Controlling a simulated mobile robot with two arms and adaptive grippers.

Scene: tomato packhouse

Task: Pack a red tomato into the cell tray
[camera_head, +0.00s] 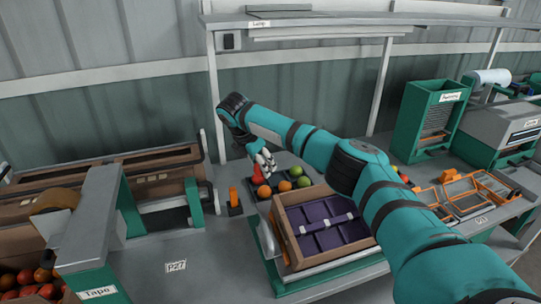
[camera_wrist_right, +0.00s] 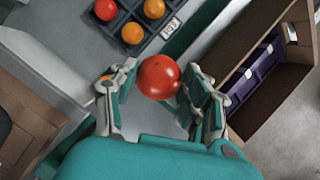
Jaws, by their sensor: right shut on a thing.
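My right gripper (camera_wrist_right: 160,85) is shut on a red tomato (camera_wrist_right: 160,77), which sits between its two fingers in the right wrist view. In the head view the same gripper (camera_head: 262,161) is above the dark tray (camera_head: 252,193) of loose tomatoes; red shows at its fingertips, partly hidden. The purple cell tray (camera_head: 322,222) lies inside a brown crate (camera_head: 292,247), to the right of and nearer than the gripper. Its visible cells look empty; my right arm covers part of its right side. A part of it shows in the right wrist view (camera_wrist_right: 240,88). My left gripper is out of view.
A bin of red tomatoes (camera_head: 27,278) is at lower left. An orange wire frame (camera_head: 470,196) is at right.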

